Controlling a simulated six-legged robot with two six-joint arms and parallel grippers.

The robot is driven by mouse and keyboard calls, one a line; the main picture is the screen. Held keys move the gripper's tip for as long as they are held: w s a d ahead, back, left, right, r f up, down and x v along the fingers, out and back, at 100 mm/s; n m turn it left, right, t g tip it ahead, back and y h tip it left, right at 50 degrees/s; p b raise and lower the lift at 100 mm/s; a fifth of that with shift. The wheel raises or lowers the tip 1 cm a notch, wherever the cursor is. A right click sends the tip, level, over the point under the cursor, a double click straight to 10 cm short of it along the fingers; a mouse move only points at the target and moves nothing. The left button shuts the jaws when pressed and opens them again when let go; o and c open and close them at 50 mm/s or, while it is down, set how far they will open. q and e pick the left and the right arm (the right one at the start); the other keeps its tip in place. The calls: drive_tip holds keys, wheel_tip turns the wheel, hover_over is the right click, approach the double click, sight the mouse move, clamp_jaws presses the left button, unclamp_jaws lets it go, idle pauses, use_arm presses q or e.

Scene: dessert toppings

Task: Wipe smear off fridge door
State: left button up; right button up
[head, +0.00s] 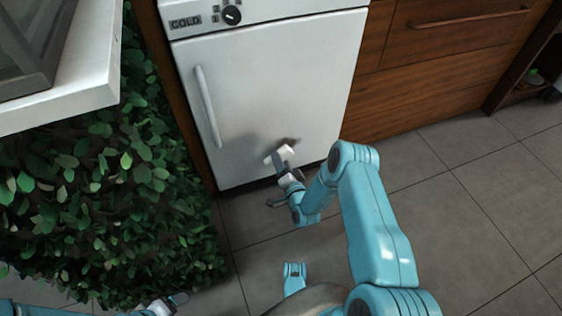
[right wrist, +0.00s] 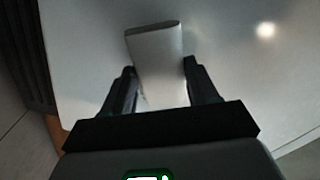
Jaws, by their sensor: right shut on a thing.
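The white fridge door (head: 262,90) is shut, with its long handle (head: 207,105) on the left side. A small brownish smear (head: 292,141) shows low on the door, to the right of its middle. My right gripper (head: 280,164) is shut on a white block (head: 286,152), held at the door's lower part just below the smear. The right wrist view shows the block (right wrist: 157,60) between the two dark fingers, close to the door (right wrist: 240,70); the smear cannot be made out there. My left gripper (head: 175,300) is partly visible at the bottom left, away from the fridge, its jaws unclear.
A leafy green hedge (head: 110,200) stands left of the fridge, below a white ledge (head: 70,85). Wooden drawers (head: 450,60) stand to the right. A knob (head: 232,15) is above the door. The grey tiled floor (head: 460,190) is clear at the right.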

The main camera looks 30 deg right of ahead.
drive_tip(key=shift+x, duration=0.95)
